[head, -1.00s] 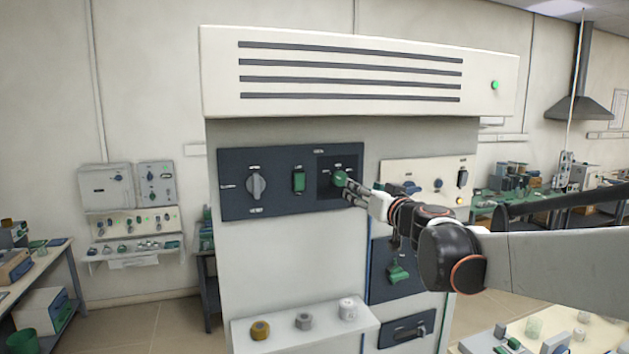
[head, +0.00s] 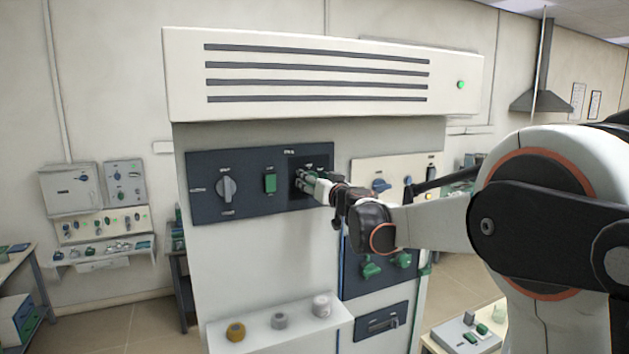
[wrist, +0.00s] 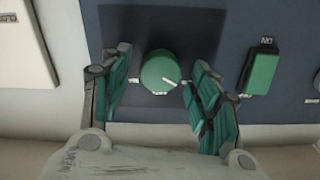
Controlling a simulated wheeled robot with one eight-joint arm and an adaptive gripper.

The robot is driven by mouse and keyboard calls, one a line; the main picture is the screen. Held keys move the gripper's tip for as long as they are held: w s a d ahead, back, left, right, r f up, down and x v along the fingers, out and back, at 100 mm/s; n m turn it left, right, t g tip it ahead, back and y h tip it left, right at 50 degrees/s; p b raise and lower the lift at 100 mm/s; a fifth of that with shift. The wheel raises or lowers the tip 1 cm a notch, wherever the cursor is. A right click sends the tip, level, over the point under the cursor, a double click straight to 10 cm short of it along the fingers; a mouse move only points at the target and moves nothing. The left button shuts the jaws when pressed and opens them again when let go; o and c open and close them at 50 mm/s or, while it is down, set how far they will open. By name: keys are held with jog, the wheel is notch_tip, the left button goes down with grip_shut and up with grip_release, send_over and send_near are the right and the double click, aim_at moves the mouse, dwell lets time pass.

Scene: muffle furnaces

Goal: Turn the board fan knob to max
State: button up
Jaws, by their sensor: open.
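A round green knob (wrist: 160,73) sits on the dark panel (head: 235,207) of the white cabinet. The wrist view shows its white pointer mark toward the lower right, near the small label on that side. Other small labels lie around it, too blurred to read. My gripper (wrist: 156,62) is open, with one green-padded finger on each side of the knob. A narrow gap shows between each finger and the knob. In the head view my gripper (head: 305,180) is at the panel's right section and mostly hides the knob.
On the same panel are a green rocker switch (head: 270,183) and a large grey rotary knob (head: 227,189). A cream panel (head: 362,172) with more controls is to the right. A shelf (head: 262,340) with several small knobs juts out below.

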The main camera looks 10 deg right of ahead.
jog(key=c, duration=1.1)
jog(key=shift+o, duration=0.2)
jog(key=shift+m, duration=0.3)
jog(key=m+b, duration=0.7)
jog(key=m, duration=1.6)
jog(key=shift+f+b, duration=0.15)
jog(key=shift+b, duration=0.15)
jog(key=shift+m, duration=0.3)
